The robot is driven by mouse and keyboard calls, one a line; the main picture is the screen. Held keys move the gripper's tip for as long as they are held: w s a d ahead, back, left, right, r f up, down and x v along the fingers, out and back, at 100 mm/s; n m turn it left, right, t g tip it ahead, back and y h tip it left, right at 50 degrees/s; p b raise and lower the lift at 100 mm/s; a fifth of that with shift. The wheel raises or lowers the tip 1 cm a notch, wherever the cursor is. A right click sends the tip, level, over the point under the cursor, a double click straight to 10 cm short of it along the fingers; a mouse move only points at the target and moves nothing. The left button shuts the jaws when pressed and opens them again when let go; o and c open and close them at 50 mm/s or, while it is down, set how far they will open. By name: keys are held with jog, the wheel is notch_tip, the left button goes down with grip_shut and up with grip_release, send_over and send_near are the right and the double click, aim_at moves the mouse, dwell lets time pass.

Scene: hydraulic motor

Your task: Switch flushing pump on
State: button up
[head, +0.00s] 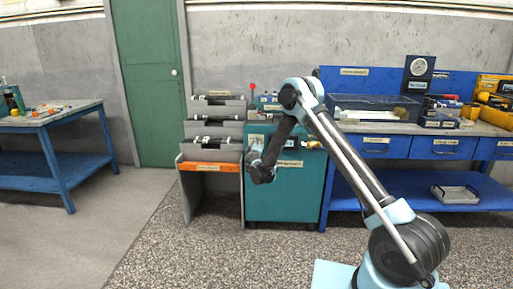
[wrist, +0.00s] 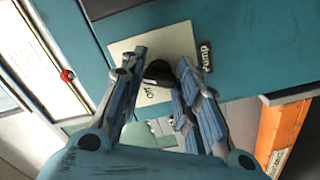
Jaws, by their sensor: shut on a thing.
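A black knob (wrist: 159,72) sits on a cream plate (wrist: 172,42) on the face of the teal cabinet (head: 285,205). The knob's pointing direction is hard to tell. In the head view my gripper (head: 260,170) is at the upper left of the cabinet front, and the knob is hidden behind it.
A grey rack (head: 203,195) with an orange strip stands just left of the cabinet. A blue workbench (head: 380,147) with drawers adjoins on the right. Another blue table (head: 65,165) is at far left. The floor before the cabinet is clear. A red knob (wrist: 68,75) shows in the wrist view.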

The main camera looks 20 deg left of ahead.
jog(key=shift+d+f+m, duration=0.1)
jog(key=shift+m, duration=1.4)
jog(key=o, duration=1.1)
jog(key=shift+w+f, duration=0.1)
jog(key=shift+c, duration=0.2)
jog(key=v, duration=1.2)
